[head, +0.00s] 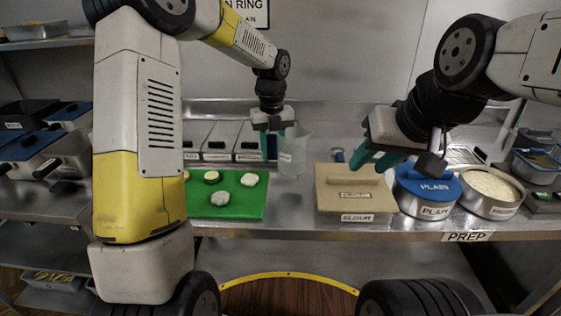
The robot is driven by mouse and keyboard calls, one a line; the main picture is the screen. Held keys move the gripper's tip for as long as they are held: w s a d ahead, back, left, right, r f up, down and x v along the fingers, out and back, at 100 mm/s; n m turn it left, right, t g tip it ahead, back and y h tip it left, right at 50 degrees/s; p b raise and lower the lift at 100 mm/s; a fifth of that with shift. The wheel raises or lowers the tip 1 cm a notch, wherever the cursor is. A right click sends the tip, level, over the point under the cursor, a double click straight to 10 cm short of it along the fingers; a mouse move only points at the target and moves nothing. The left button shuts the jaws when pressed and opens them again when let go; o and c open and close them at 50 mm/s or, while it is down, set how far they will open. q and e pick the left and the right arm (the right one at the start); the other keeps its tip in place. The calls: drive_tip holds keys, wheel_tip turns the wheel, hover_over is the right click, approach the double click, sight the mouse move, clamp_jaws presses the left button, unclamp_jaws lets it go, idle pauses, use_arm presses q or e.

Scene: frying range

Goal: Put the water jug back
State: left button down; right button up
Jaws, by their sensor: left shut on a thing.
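The water jug (293,158) is a clear, pale blue upright vessel with a small label, at the middle of the steel counter. My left gripper (274,145) reaches down from above and is shut on the jug at its left side. The fingers partly overlap the jug, and I cannot tell whether its base touches the counter. My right gripper (374,160), with teal fingers, is open and empty above the back of a tan lidded box (345,196).
A green board (228,207) with several pale round pieces lies left of the jug. Labelled dark-lidded bins (218,142) stand behind it. A blue-lidded pot (432,188) and an open pot (488,190) stand right of the tan box. Some counter shows between board and box.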

use_arm(q)
drive_tip(key=shift+f, duration=3.15)
drive_tip(key=c, duration=1)
unclamp_jaws()
drive_tip(key=shift+f, duration=0.1)
